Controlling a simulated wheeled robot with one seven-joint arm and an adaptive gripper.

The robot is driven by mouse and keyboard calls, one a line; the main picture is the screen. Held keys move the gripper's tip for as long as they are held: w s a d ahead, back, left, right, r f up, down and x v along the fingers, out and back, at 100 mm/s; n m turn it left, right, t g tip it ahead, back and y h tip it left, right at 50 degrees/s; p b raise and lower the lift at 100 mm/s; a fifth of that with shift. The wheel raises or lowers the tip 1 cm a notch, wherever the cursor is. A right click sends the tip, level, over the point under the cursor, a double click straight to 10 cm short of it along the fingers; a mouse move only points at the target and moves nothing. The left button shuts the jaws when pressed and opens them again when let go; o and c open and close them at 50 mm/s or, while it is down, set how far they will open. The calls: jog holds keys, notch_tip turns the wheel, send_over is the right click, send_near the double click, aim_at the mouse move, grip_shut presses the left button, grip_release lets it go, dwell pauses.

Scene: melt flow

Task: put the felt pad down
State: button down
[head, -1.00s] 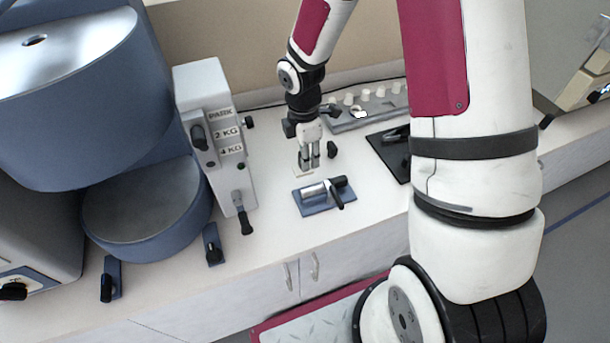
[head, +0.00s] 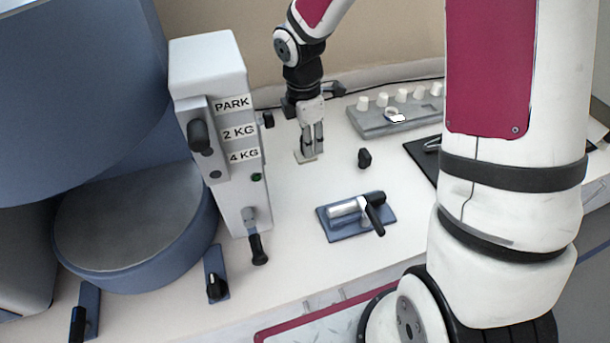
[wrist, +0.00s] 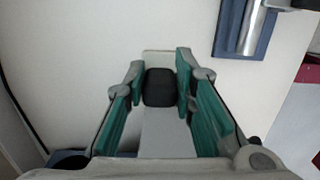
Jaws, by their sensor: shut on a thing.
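The felt pad (wrist: 165,135) appears as a pale, flat rectangle with a dark rounded grip (wrist: 160,87) on it. My gripper (wrist: 161,86) is shut on this dark grip, one finger on each side. In the head view the pad (head: 304,159) is a small pale piece below my gripper (head: 313,151), at or very near the white counter (head: 290,205). I cannot tell whether it touches the counter. The fingers hide part of it.
A blue plate with a metal cylinder and black handle (head: 345,208) lies to the right and nearer. A small black knob (head: 364,158) stands right of my gripper. A grey rack with white knobs (head: 400,113) is behind; the weight unit (head: 215,90) stands left.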

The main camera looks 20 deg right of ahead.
notch_tip(320, 180, down, 9)
dwell(0.5)
jog(key=shift+f, duration=0.2)
jog(key=c, duration=1.3)
grip_release()
jog(key=shift+c, duration=0.2)
jog(key=shift+r, duration=0.1)
